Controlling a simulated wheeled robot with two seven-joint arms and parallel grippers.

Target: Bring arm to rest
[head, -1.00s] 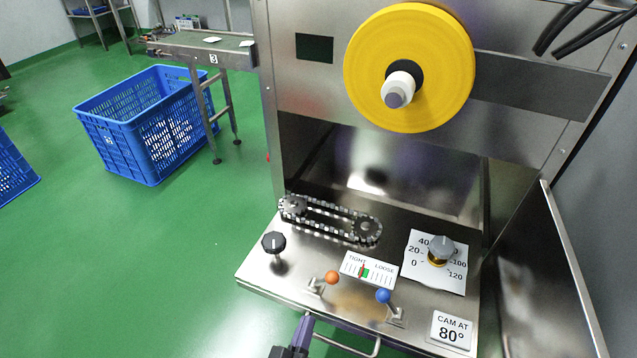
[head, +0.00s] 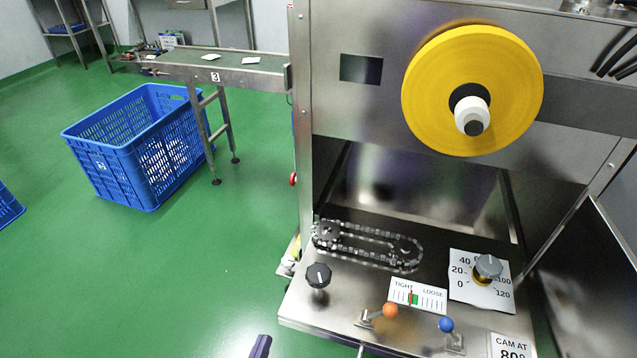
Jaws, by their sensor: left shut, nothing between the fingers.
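My left gripper (head: 261,346) shows only as a dark purple-grey tip at the bottom edge, left of the machine's panel. It is shut and empty, in front of the green floor and apart from the machine. The rest of my left arm is below the picture. My right gripper is not in view.
The steel machine panel (head: 335,322) carries a black knob (head: 318,275), an orange-tipped lever (head: 390,311), a blue-tipped lever (head: 446,324), a chain (head: 367,246) and a grey dial knob (head: 488,266). A yellow roll (head: 430,95) hangs above. A blue crate (head: 118,165) stands left; green floor is clear between.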

